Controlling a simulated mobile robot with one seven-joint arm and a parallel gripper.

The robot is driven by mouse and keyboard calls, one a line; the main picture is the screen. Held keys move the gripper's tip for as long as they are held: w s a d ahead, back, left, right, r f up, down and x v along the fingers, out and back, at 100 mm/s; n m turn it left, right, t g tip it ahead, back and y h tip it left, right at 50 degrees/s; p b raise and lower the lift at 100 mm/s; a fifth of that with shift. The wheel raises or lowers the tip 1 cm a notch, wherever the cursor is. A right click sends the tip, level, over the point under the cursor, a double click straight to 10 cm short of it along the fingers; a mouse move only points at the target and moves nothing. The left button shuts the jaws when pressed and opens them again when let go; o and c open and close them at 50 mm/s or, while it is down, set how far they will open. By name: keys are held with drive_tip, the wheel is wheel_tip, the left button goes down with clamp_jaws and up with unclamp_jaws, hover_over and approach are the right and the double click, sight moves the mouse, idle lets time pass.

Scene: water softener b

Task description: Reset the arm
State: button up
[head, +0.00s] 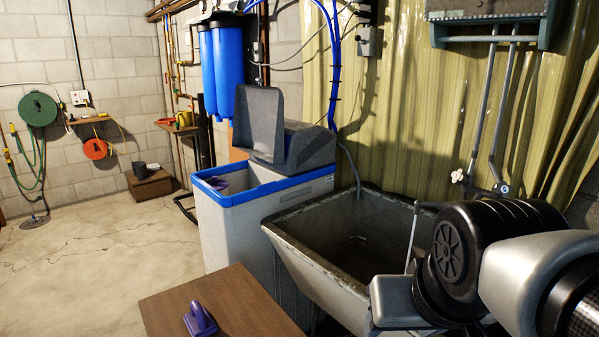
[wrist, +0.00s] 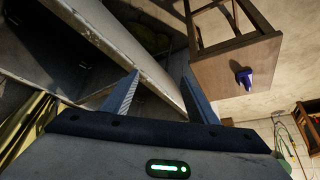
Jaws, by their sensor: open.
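My gripper (wrist: 160,76) shows in the wrist view with its two fingers spread apart and nothing between them. It hangs by the light rim of the utility sink (wrist: 112,32). In the head view my dark, bulky arm fills the lower right, in front of the sink (head: 300,262); I cannot clearly make out the fingers there. A purple scoop-like object (head: 200,320) lies on the brown wooden table (head: 238,298), apart from my gripper. It also shows in the wrist view (wrist: 243,76).
The water softener (head: 235,225) with blue rim stands left of the sink, its grey lid (head: 259,122) raised. Something purple (head: 217,183) is inside. Blue filter housings (head: 226,55) hang behind. A wall frame with metal rods (head: 500,100) is above my arm.

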wheel_tip(320, 180, up, 25)
drive_tip(key=s+p, duration=0.2)
drive_tip(key=p, duration=2.4)
drive_tip(key=shift+a, duration=0.2)
drive_tip(key=shift+f, duration=0.1)
